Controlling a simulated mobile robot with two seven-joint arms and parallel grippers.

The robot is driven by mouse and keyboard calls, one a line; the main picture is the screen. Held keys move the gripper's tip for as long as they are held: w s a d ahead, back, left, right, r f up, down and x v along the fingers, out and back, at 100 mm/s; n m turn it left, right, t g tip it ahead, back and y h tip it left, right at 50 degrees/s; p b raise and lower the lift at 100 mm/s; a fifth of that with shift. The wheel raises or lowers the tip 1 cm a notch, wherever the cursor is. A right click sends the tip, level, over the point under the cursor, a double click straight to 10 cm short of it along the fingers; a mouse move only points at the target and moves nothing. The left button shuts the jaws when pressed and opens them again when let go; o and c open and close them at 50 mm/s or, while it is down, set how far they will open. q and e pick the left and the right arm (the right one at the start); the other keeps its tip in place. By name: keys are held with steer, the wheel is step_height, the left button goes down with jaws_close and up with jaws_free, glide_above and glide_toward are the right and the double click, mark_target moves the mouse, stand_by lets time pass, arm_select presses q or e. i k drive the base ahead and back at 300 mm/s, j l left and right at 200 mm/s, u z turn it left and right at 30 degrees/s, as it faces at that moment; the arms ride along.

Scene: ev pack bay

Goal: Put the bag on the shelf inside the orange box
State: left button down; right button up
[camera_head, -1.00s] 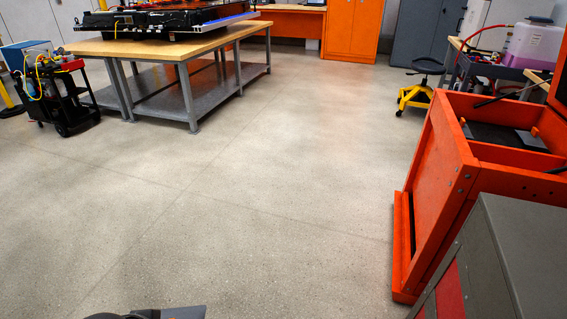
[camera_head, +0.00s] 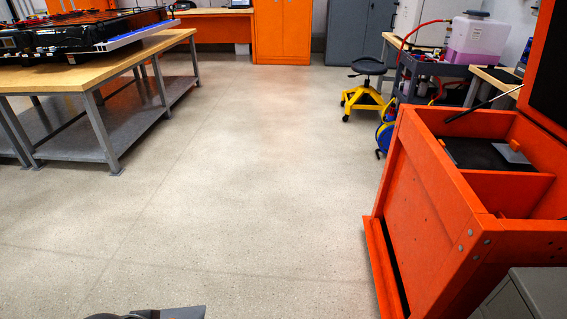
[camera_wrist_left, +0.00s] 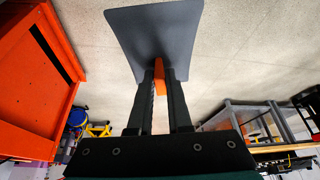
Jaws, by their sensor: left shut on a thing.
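My left gripper (camera_wrist_left: 160,84) shows in the left wrist view, shut on the orange grip of a flat dark grey thing (camera_wrist_left: 155,30). It may be the bag, but I cannot tell for sure. It is held out over bare floor, clear of other things. The orange box (camera_head: 430,190) stands open at the right in the head view, with its lid raised. Its top has divided compartments, and a dark pad with orange tabs lies in the far one. The box also shows at the left of the left wrist view (camera_wrist_left: 30,100). My right gripper is in neither view.
A grey cabinet (camera_head: 535,295) is close at the lower right, beside the box. A workbench (camera_head: 150,48) with a battery pack stands at the left. A yellow stool (camera_head: 362,98) and a cart (camera_head: 435,70) stand beyond the box. The middle floor is clear.

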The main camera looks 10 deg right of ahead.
mark_target(470, 158)
steer(key=i, duration=1.2)
steer(key=i+z, duration=0.15)
steer(key=i, duration=0.4)
steer(key=i+j+z, duration=0.1)
steer(key=i, duration=0.45)
steer(key=z, duration=2.8)
steer(key=j, duration=0.1)
